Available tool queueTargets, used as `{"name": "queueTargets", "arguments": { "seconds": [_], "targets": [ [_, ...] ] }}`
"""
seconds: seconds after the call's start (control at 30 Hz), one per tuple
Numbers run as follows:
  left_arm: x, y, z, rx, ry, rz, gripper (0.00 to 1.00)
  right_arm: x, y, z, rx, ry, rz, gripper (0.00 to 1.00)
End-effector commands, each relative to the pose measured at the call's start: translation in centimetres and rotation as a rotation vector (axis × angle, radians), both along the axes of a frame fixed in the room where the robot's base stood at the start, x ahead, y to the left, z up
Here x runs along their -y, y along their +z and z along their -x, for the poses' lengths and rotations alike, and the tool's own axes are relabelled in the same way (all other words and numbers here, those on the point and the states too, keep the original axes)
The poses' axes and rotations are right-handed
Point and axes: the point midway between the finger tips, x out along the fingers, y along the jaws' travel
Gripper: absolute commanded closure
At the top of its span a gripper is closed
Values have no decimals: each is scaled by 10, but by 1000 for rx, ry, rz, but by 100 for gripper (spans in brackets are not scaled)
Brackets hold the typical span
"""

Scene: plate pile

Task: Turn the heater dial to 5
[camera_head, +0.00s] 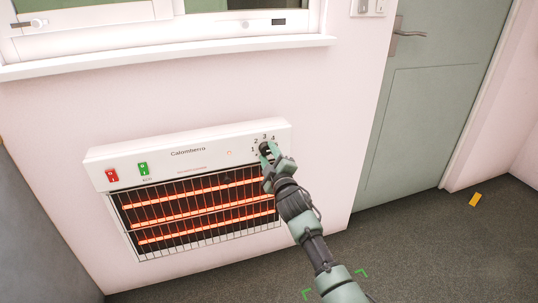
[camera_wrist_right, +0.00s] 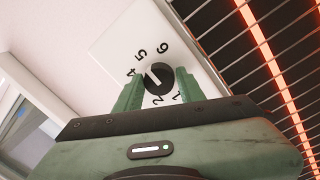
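The heater (camera_head: 190,150) is a white wall panel with glowing orange bars behind a grille. Its round black dial (camera_wrist_right: 159,78) carries a white mark and is ringed by printed numbers; the mark lies on the side toward 4 and 5, but its exact setting is hard to read. The dial also shows in the head view (camera_head: 265,148), partly covered by my right gripper (camera_head: 269,158). In the right wrist view, the green fingers of my right gripper (camera_wrist_right: 158,82) stand on both sides of the dial, open, with small gaps visible. My left gripper is out of view.
A red switch (camera_head: 112,175) and a green switch (camera_head: 143,168) sit at the heater's left. A window sill (camera_head: 170,55) runs above it. A grey-green door (camera_head: 430,110) stands to the right. The dark floor is clear except for a small yellow object (camera_head: 475,200).

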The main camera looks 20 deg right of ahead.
Motion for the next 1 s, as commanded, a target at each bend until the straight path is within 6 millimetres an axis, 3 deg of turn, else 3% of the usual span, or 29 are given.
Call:
{"name": "queueTargets", "arguments": {
  "seconds": [0.47, 0.7, 1.0],
  "targets": [
    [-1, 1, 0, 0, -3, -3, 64, 0, 0, 7, -1, 0, 1, 42],
    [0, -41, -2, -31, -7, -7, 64, 0, -2, 47, -2, 0, 1, 42],
    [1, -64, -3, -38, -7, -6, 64, -1, -4, 77, -1, 1, 0, 42]
  ]
}}
